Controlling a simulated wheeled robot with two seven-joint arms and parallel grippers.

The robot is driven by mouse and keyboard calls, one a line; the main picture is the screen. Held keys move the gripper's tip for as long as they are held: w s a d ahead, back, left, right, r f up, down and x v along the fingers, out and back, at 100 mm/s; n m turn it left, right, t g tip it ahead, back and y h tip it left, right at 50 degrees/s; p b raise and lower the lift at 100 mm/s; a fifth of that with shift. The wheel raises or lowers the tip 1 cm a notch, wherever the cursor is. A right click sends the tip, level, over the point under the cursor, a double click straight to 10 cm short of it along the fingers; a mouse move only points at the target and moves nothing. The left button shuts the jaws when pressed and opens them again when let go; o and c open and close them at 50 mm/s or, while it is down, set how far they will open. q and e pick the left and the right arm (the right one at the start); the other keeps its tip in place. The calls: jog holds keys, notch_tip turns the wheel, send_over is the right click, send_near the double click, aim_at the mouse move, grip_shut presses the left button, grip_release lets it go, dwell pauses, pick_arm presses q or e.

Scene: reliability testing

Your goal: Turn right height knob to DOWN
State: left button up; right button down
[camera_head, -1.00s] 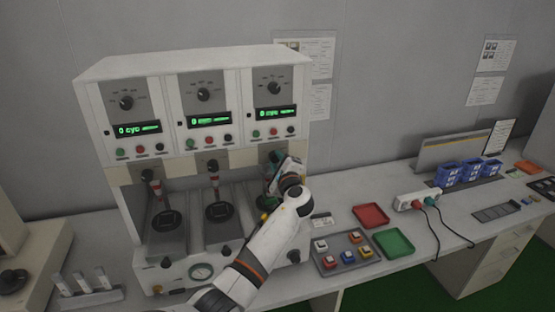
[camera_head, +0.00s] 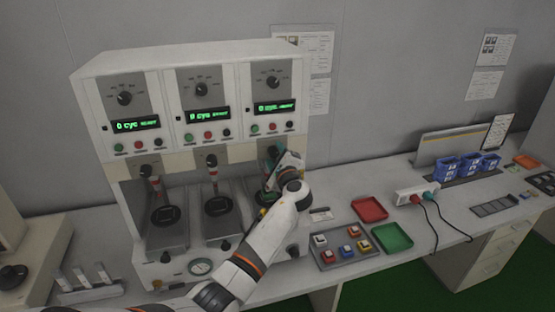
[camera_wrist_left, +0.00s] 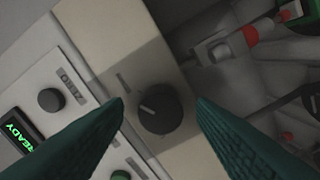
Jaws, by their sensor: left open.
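The right height knob (camera_wrist_left: 160,108) is a round dark knob with a pale pointer line, on a beige strip of the white test machine (camera_head: 185,60). My left gripper (camera_wrist_left: 161,103) is open, with its green fingers on either side of the knob in the left wrist view. Contact between fingers and knob cannot be told. In the head view, my left gripper (camera_head: 272,168) is at the machine's right station and largely hides this knob. My right gripper is not in view.
Dark buttons and a green READY display (camera_wrist_left: 20,132) lie close to the fingers. A red-topped plunger (camera_wrist_left: 250,36) stands beside the strip. On the bench are a button tray (camera_head: 330,262), a red tray (camera_head: 369,210) and a green tray (camera_head: 392,238).

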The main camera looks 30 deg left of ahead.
pick_arm(q)
jog(key=b+v, duration=0.3)
jog(key=v, duration=0.8)
jog(key=shift+s+d, duration=0.3)
jog(key=shift+f, duration=0.15)
